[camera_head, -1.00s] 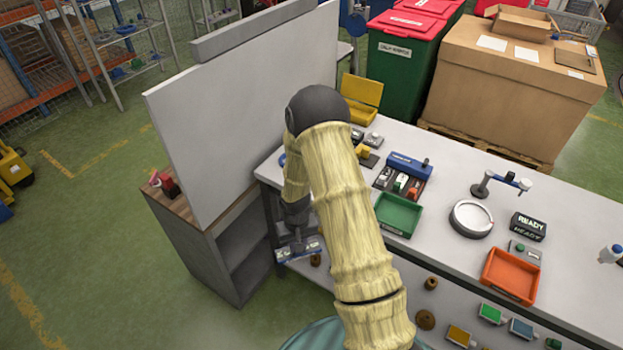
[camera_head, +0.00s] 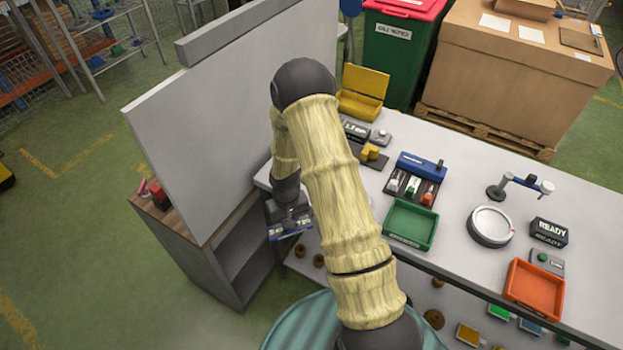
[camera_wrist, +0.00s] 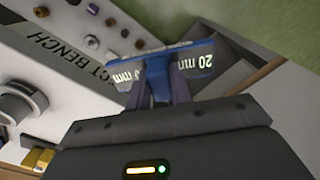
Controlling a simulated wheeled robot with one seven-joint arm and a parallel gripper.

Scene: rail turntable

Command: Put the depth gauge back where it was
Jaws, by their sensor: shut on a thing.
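My gripper (camera_wrist: 158,88) is shut on a blue bar-like piece marked "20 mm" (camera_wrist: 205,50), which looks like the depth gauge. In the head view the held gauge (camera_head: 291,228) is in the air off the bench's left end, between the bench and the wooden cabinet, with my gripper (camera_head: 288,212) just above it. My arm hides part of the bench behind it. On the bench, a blue-backed rack (camera_head: 407,186) has dark slots holding several small items.
A tall white panel (camera_head: 215,130) stands on the cabinet, close left of my arm. The bench (camera_head: 460,165) also carries a yellow open box (camera_head: 362,105), a green tray (camera_head: 410,223), a round dial plate (camera_head: 490,224), a READY sign (camera_head: 549,232) and an orange tray (camera_head: 534,288).

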